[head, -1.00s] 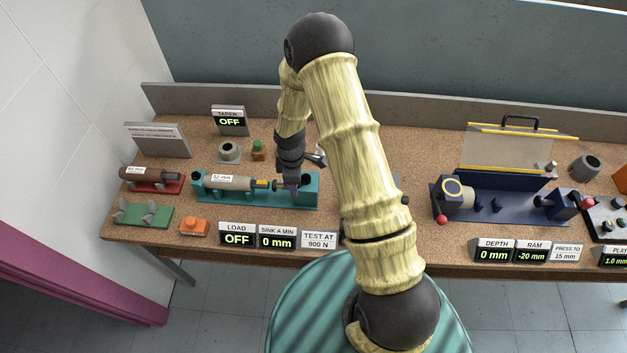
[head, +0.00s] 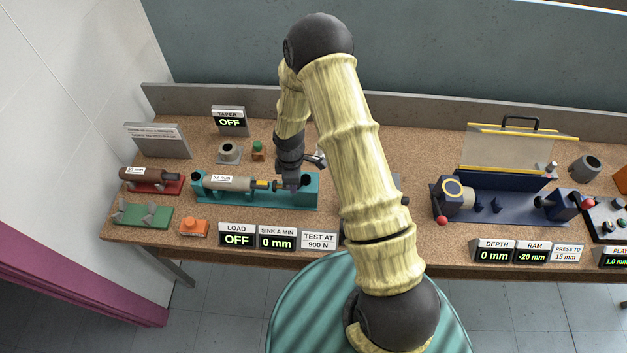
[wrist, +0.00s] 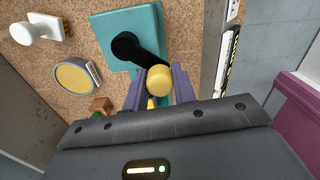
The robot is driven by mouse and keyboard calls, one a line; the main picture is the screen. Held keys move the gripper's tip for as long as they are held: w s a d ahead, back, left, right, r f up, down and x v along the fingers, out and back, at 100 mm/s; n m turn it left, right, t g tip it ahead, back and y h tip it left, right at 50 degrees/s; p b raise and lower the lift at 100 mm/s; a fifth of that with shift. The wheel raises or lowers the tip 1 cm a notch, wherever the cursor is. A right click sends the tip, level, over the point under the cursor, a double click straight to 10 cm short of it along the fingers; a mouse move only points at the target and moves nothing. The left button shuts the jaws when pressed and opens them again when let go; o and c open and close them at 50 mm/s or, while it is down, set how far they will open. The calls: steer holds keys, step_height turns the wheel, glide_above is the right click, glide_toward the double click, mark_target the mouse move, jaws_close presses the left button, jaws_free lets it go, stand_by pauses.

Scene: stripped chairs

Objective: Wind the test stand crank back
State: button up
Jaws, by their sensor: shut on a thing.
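The teal test stand (head: 290,202) is at the left of the bench in the head view. A grey-brown cylinder labelled 52 mm (head: 228,183) lies along it, with a yellow and dark rod at its right end. In the wrist view the stand's end block (wrist: 104,28) carries a black crank arm (wrist: 128,47) with a round yellow knob (wrist: 159,80). My gripper (wrist: 158,88) has its two purple-grey fingers on either side of the knob and is shut on it. In the head view my gripper (head: 292,184) is at the stand's right end, where it hides the crank.
In front of the stand, the displays read load OFF (head: 237,236) and sink 0 mm (head: 277,238); a card (head: 319,240) says test at 900 N. A red stand (head: 150,183), green cradle (head: 142,216) and orange button (head: 194,228) are close by. A blue press (head: 500,207) stands right.

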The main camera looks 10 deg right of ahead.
steer(key=shift+s+d+n+p, duration=0.1)
steer(key=shift+s+d+n, duration=0.15)
steer(key=shift+n, duration=0.5)
steer(key=shift+s+d+n+p, duration=0.15)
steer(key=shift+s+d+n, duration=0.05)
steer(key=shift+n, duration=0.6)
steer(key=shift+s+d+n+p, duration=0.1)
steer(key=shift+s+d+n, duration=0.15)
steer(key=shift+n, duration=0.5)
steer(key=shift+s+d+n+p, duration=0.15)
steer(key=shift+d+n, duration=0.05)
steer(key=shift+n, duration=0.35)
steer(key=shift+s+d+n+p, duration=0.1)
steer(key=shift+d+n+p, duration=0.1)
steer(key=shift+n, duration=0.35)
steer(key=o, duration=1.9)
step_height(320, 180, up, 6)
steer(key=p, duration=0.5)
